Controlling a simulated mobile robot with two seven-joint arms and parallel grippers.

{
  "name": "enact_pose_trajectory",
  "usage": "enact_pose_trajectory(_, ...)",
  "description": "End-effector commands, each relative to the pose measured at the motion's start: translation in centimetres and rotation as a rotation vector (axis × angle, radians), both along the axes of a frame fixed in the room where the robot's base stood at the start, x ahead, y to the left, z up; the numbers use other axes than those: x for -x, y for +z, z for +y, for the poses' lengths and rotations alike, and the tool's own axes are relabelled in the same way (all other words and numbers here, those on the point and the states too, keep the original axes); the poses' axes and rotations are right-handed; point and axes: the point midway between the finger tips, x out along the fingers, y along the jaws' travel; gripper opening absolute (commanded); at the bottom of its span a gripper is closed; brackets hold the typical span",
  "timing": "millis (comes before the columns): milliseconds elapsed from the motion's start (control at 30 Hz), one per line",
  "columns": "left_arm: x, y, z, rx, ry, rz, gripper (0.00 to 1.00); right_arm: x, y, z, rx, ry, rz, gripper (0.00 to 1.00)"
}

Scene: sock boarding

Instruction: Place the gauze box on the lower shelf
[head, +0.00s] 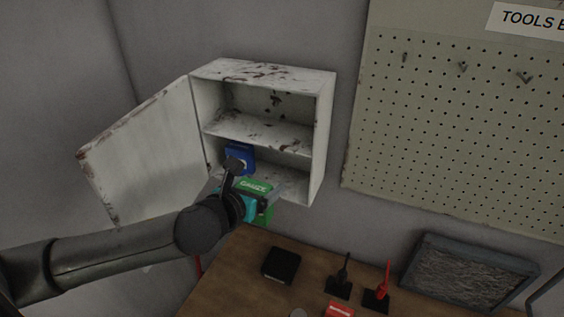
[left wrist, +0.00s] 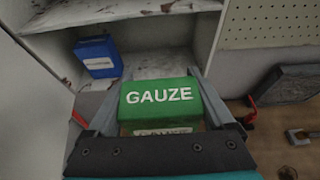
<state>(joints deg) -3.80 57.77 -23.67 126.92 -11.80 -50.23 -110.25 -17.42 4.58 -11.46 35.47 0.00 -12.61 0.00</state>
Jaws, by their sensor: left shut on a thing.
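The green gauze box (left wrist: 160,98), with white GAUZE lettering, is between the fingers of my left gripper (left wrist: 155,112), which is shut on it. In the head view the gauze box (head: 253,187) is held at the front of the open white cabinet, partly hidden by my wrist. The lower shelf (left wrist: 150,66) of the cabinet is beyond the box and has bare room on its right side. My right gripper is not in view.
A blue box (left wrist: 98,57) stands at the left on the lower shelf. The cabinet door (head: 145,150) is swung open to the left. The upper shelf (head: 262,130) looks empty. Below is a wooden table (head: 235,275) with a black box (head: 281,265) and tools.

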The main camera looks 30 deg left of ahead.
Motion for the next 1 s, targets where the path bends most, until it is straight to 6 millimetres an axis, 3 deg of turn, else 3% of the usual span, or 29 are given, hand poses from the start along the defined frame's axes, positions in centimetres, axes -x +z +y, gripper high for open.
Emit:
enact_pose_trajectory(600,-11.6,0.2,0.5,0.004,0.000,-0.002,0.21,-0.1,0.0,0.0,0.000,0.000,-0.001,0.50)
enact_pose_trajectory(800,-13.7,0.1,0.7,0.003,-0.001,-0.001,0.21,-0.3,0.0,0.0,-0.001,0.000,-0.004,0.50)
enact_pose_trajectory(1000,-14.0,-0.6,0.7,0.002,-0.002,0.001,0.21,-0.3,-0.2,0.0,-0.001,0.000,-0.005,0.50)
